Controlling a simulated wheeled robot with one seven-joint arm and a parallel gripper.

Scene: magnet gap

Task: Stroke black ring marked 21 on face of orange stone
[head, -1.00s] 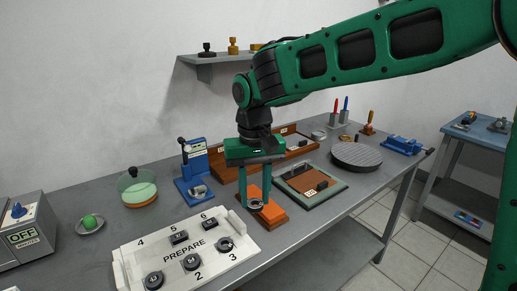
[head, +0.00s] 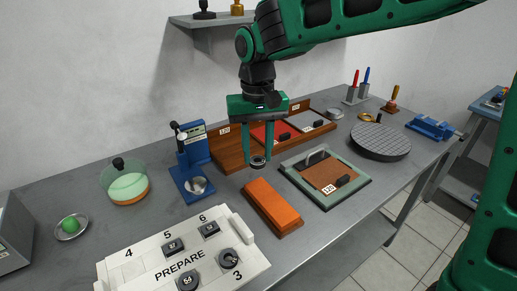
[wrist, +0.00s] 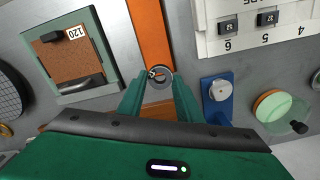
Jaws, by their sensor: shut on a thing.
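The orange stone (head: 272,205) is a long block lying flat on the bench, nearest my gripper. My gripper (head: 258,158) points down, shut on a dark ring (head: 258,162) between its fingertips. In the head view the ring shows just beyond the stone's far end and looks raised above the bench. In the wrist view the stone (wrist: 150,32) runs up from behind the ring (wrist: 160,77), which overlaps it in the picture. I cannot read a number on the held ring.
A white PREPARE tray (head: 182,262) with several dark numbered pieces stands front left of the stone. A green-framed board marked 120 (head: 326,178) is close on its right. A blue press (head: 192,165) and a wooden tray (head: 232,152) stand behind.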

